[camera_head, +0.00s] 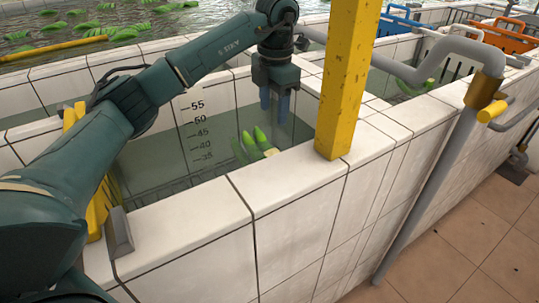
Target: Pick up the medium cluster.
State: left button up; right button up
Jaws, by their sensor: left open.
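A small bunch of green bananas (255,145) sits in the near tank, close to its front wall; its lower part is hidden by the wall's rim. I cannot tell for sure that it is the medium cluster. My left gripper (274,110) points down over the same tank, just above and right of the bunch in the picture. Its two blue fingers are apart with nothing between them, and they do not appear to touch the bananas. My right gripper is out of view.
The tiled tank rim (290,178) and a yellow post (347,80) stand close to the bunch. A grey pipe (430,70) runs at right. More green bananas (408,86) show in the right tank, and several bunches float in the far tank (70,35).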

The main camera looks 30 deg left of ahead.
pick_arm(q)
send_over(270, 153)
jog(key=f, duration=0.7)
jog(key=shift+s+d+f, duration=0.3)
jog(key=shift+d+f, duration=0.1)
jog(key=shift+w+a+f+b, duration=0.15)
jog(key=shift+f+b, duration=0.05)
jog(key=shift+f, duration=1.2)
jog(key=shift+w+a+f+b, duration=0.1)
jog(key=shift+a+f+b, duration=0.1)
jog(key=shift+f, duration=1.2)
jog(key=shift+c, duration=0.4)
